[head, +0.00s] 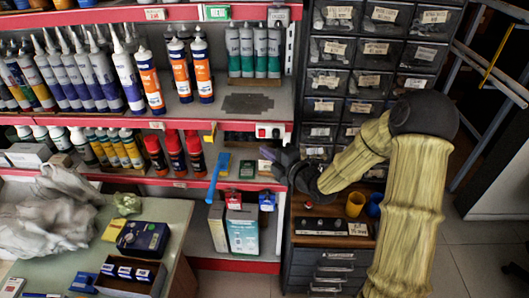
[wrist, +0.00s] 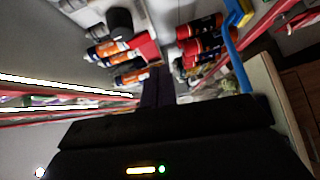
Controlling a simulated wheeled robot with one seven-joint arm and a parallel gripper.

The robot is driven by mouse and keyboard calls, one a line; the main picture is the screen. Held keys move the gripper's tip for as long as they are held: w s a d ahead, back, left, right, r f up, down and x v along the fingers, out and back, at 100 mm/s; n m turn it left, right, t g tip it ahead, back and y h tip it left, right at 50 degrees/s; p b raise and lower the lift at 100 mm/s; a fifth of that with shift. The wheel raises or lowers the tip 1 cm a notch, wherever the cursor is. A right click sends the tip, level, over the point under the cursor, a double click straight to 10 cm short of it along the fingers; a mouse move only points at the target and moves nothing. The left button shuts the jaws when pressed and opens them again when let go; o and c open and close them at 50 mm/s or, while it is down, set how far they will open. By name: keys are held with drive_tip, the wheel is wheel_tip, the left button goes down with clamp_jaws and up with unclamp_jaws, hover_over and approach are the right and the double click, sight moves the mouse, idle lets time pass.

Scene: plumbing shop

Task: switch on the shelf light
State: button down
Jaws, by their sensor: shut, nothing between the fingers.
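A small white switch plate with a red rocker and a dark part beside it (head: 268,131) is on the red front edge of the middle shelf, near its right end. My gripper (head: 278,156) is shut and empty, just below and slightly right of the plate; contact does not show. In the wrist view my dark closed fingers (wrist: 158,86) point toward the shelf. A red patch (wrist: 147,46) shows beyond their tips, but I cannot tell if it is the switch. No lamp is clearly visible, and I cannot tell whether the light is on.
A blue-handled tool (head: 216,178) hangs at the lower shelf edge. A drawer cabinet (head: 335,262) stands right, with yellow (head: 355,204) and blue cups on top.

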drive_tip(key=f+b+v, duration=0.1)
drive_tip(key=b+v, duration=0.1)
drive_tip(key=v, duration=0.7)
drive_tip(key=shift+s+d+f, duration=0.25)
drive_tip(key=shift+f, duration=0.05)
drive_tip(key=s+d+f+m+g+h+p, duration=0.2)
drive_tip(key=s+d+f+m+g+h, duration=0.15)
drive_tip(key=d+m+h, duration=0.7)
drive_tip(key=s+a+r+m+g, duration=0.1)
drive_tip(key=s+r+m+g, duration=0.1)
drive_tip(key=s+m, duration=0.5)
drive_tip(key=s+a+r+m+g+h+p, duration=0.1)
drive_tip(key=s+m+g, duration=0.3)
drive_tip(key=s+m, duration=0.3)
drive_tip(key=shift+a+r+m+g, duration=0.2)
drive_tip(key=shift+r+m+g, duration=0.15)
drive_tip(key=shift+m, duration=0.2)
